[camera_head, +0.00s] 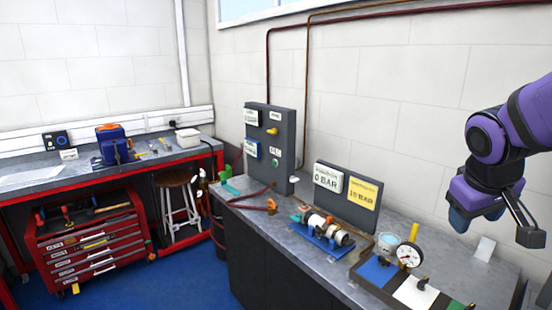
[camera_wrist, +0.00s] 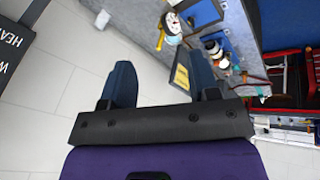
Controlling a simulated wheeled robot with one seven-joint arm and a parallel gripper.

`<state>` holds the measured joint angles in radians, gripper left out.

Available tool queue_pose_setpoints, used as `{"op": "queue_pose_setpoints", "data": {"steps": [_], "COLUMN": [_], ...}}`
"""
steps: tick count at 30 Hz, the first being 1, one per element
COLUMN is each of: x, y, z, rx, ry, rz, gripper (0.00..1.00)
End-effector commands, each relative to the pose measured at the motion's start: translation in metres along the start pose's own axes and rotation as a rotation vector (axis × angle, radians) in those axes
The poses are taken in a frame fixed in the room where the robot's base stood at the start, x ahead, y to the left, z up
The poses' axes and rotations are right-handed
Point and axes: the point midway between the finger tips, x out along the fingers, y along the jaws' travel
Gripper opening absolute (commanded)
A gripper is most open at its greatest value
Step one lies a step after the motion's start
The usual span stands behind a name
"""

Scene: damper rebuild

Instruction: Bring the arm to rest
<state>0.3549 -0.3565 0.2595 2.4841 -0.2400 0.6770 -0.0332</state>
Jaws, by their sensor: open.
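My purple arm reaches in from the right edge of the head view, above the right end of the grey bench (camera_head: 455,255). My gripper (camera_head: 494,226) hangs at its end, in the air and apart from the bench. In the wrist view my gripper (camera_wrist: 163,78) shows two dark blue fingers spread wide. Nothing is held between them; pale wall tiles and part of a yellow sign show behind.
On the bench are a pressure gauge (camera_head: 409,255), a blue fixture holding cylindrical parts (camera_head: 327,231), a sign board (camera_head: 348,196) and a valve panel (camera_head: 270,148). A red tool chest (camera_head: 90,250) and a stool (camera_head: 178,205) stand left. Blue floor lies between.

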Motion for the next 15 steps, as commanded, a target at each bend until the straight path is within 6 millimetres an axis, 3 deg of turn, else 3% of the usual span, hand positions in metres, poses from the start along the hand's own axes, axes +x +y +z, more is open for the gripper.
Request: {"op": "queue_pose_setpoints", "data": {"steps": [6, 15], "x": [-0.055, -0.099], "y": [-0.019, -0.035], "z": [0.03, 0.07], "rx": [0.083, 0.153], "ry": [0.081, 0.151], "rz": [-0.075, -0.227], "gripper": [0.55, 0.55]}}
